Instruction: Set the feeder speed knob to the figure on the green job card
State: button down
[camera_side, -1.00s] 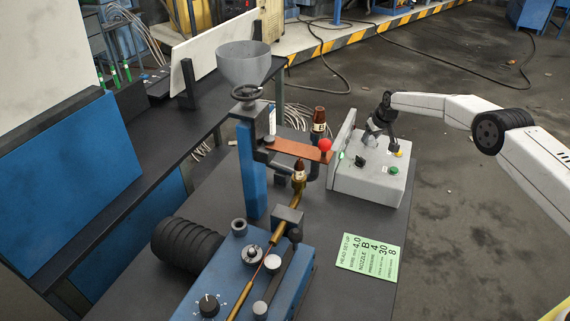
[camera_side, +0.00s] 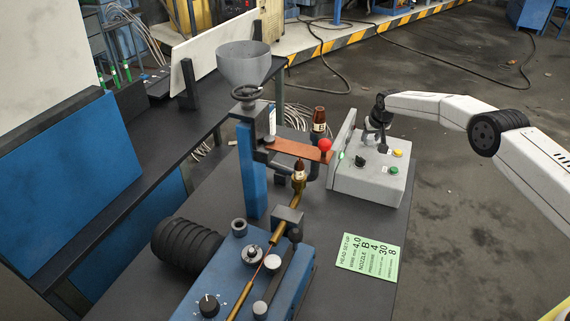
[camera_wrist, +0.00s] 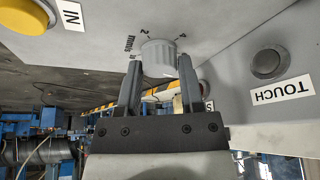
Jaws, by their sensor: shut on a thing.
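A pale grey ribbed knob (camera_wrist: 158,56) stands on the control box face in the wrist view. Marks 2 and 4 and a small unit label show beside it; its pointer cannot be made out. My gripper (camera_wrist: 157,68) is shut on this knob, one finger on each side. In the side view my gripper (camera_side: 377,120) is at the back of the control box (camera_side: 368,185) and hides the knob. The green job card (camera_side: 368,258) lies flat on the table. It reads 4.0, nozzle B, pressure 4, then 30 and 8; the last small labels are hard to read.
A red ball knob (camera_side: 325,144) on a copper-coloured arm is to the left. The blue feeder has a black dial (camera_side: 208,304).

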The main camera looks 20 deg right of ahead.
jog(key=shift+m+h, duration=0.8)
jog(key=shift+m, duration=1.2)
jog(key=shift+g, duration=0.3)
jog(key=shift+c, duration=1.2)
grip_release()
jog(key=shift+a+r, duration=0.1)
jog(key=shift+r, duration=0.15)
jog(key=v, duration=0.7)
jog(key=shift+s+r, duration=0.1)
